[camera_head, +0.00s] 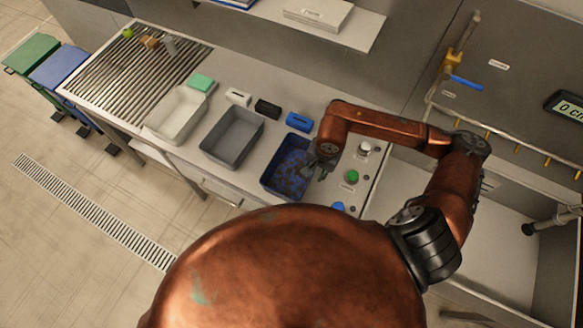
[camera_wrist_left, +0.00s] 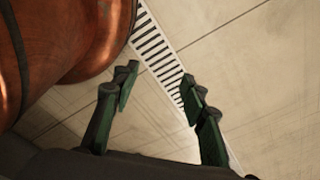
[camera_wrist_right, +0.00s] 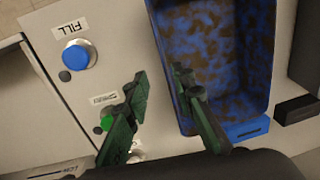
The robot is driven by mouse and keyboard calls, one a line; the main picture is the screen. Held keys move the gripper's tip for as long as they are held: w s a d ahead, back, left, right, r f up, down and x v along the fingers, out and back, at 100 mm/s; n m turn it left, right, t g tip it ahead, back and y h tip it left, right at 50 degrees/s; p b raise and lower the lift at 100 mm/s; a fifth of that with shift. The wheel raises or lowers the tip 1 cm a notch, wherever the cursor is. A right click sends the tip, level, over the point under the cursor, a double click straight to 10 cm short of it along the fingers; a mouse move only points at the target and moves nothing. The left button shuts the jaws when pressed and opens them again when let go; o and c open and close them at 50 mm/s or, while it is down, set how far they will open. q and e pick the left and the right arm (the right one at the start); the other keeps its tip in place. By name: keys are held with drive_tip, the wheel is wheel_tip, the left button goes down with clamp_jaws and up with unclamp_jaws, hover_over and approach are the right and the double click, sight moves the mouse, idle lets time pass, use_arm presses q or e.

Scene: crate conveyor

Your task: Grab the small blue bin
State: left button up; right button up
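The small blue bin (camera_head: 269,180) stands on the counter at the right end of a row of bins. Its inside is blotched blue and brown. In the right wrist view the bin (camera_wrist_right: 247,131) is close and to the right. My right gripper (camera_head: 319,168) is at its right side. In its wrist view the fingers (camera_wrist_right: 160,76) are open, one over the bin's near side wall and the other outside over the counter; contact cannot be told. My left gripper (camera_wrist_left: 158,80) is open and empty above the floor, and is hidden in the head view.
A grey bin (camera_head: 232,135) and a white bin (camera_head: 176,113) stand to the left. Blue (camera_head: 299,122), black (camera_head: 267,109) and white blocks (camera_head: 238,97) lie behind. Green (camera_head: 351,177) and blue buttons (camera_head: 337,208) are right of the bin. A floor drain (camera_head: 90,210) lies left.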

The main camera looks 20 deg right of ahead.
drive_tip(key=f, duration=0.1)
drive_tip(key=w+f, duration=0.1)
drive_tip(key=f+p, duration=0.1)
drive_tip(key=f, duration=0.1)
drive_tip(key=shift+w, duration=0.25)
drive_tip(key=shift+f, duration=0.4)
drive_tip(key=shift+s+r, duration=0.1)
drive_tip(key=shift+s, duration=0.1)
drive_tip(key=shift+c, duration=0.2)
drive_tip(key=shift+w, duration=0.35)
drive_tip(key=c, duration=0.5)
use_arm(q)
drive_tip(key=shift+s+a+r, duration=0.1)
drive_tip(key=shift+r, duration=0.65)
use_arm(e)
drive_tip(key=shift+s, duration=0.25)
clamp_jaws()
drive_tip(key=shift+w, duration=0.1)
use_arm(q)
drive_tip(key=shift+w, duration=0.55)
